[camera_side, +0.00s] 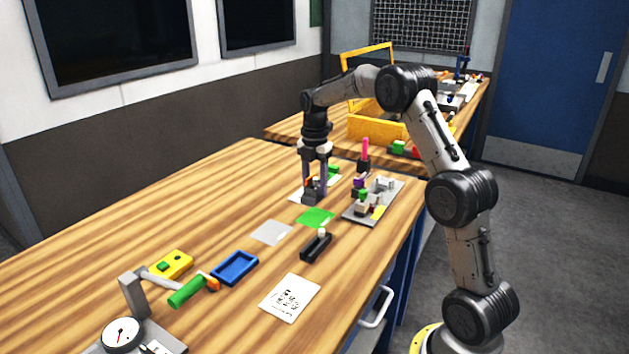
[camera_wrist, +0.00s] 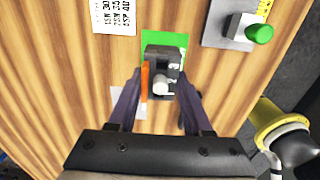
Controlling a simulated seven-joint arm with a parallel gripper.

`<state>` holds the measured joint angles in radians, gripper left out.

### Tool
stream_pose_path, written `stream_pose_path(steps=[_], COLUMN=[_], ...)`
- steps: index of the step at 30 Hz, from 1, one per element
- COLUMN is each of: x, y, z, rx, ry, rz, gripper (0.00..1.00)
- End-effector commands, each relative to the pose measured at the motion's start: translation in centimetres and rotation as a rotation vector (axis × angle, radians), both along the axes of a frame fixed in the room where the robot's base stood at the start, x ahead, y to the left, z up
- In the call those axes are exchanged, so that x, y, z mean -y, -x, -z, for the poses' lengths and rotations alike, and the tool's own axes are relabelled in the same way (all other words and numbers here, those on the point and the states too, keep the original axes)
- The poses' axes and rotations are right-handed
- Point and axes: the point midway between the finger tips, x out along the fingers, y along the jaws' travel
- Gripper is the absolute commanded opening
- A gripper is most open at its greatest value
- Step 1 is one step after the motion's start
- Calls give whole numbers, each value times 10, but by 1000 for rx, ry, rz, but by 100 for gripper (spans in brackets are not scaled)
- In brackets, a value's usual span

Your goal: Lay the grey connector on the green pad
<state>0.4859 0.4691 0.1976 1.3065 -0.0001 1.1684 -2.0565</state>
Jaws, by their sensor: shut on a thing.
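My gripper (camera_side: 314,188) points down and is shut on the grey connector (camera_side: 312,197), a dark grey block with a pale round part and an orange strip on its left side. In the wrist view, the connector (camera_wrist: 163,62) sits between the fingers of my gripper (camera_wrist: 162,92), in front of the green pad (camera_wrist: 179,39). In the side view, the green pad (camera_side: 316,217) lies flat on the table just below and in front of the connector, which appears held above the table. The connector hides part of the pad in the wrist view.
A grey tray with small parts (camera_side: 352,214) lies right of the pad. A white card (camera_wrist: 112,14) lies behind. A blue tray (camera_side: 234,268) and yellow block (camera_side: 171,265) are farther left.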

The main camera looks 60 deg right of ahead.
Motion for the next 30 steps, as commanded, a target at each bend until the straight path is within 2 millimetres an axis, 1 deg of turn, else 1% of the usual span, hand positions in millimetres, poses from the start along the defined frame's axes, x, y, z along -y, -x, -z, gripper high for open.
stream_pose_path(steps=[3,9,15,21,30], x=[0,0,0,0,0], y=[0,0,0,0,0], z=[11,28,39,43,43], rx=[-2,0,1,1,1], ry=[-1,0,0,1,1], rz=[0,0,0,0,0], gripper=[1,1,1,1,1])
